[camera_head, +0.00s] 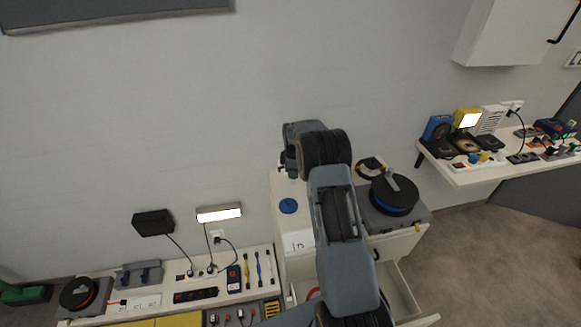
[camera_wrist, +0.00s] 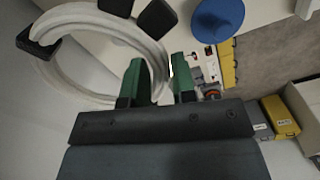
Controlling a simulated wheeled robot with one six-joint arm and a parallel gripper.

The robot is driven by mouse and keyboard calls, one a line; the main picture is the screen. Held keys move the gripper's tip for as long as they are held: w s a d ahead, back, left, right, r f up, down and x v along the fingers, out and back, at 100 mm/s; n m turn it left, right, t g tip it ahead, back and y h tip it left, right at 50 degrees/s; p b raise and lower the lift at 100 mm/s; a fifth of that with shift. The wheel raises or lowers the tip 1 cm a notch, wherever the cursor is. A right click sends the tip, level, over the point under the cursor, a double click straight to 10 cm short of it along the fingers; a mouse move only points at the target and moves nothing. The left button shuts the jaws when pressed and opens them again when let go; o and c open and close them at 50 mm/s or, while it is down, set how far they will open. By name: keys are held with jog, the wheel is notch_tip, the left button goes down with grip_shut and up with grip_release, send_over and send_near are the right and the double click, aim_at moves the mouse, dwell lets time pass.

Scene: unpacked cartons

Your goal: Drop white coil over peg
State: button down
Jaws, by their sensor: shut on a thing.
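The white coil (camera_wrist: 75,93) is a thick ring with black pieces on it, in the left of the wrist view. My gripper (camera_wrist: 160,72) has green fingers closed on the coil's right rim, and the ring extends to the left of them. In the head view my arm hides most of the gripper and coil. A blue round piece (camera_head: 288,206) stands on the white cabinet top below my gripper; it also shows in the wrist view (camera_wrist: 217,18), apart from the coil. I cannot tell whether it belongs to the peg; no other peg is clear.
A black reel (camera_head: 393,196) on a grey base and a dark ring (camera_head: 370,166) are right of my arm on the cabinet. Open drawers show below. A bench (camera_head: 150,305) with tools lies left, and a wall shelf (camera_head: 500,170) with devices right.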

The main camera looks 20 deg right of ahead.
aim_at(293, 193)
jog(key=shift+a+f+b, duration=0.15)
jog(key=shift+f+b, duration=0.15)
jog(key=shift+f, duration=0.2)
jog(key=shift+f+b, duration=0.95)
jog(key=shift+f, duration=0.85)
jog(key=shift+r, duration=0.1)
jog(key=shift+s, duration=0.1)
jog(key=shift+f, duration=0.2)
jog(key=shift+f+b, duration=1.9)
jog(key=shift+f, duration=0.5)
jog(key=c, duration=0.8)
grip_release()
jog(key=shift+c, duration=0.2)
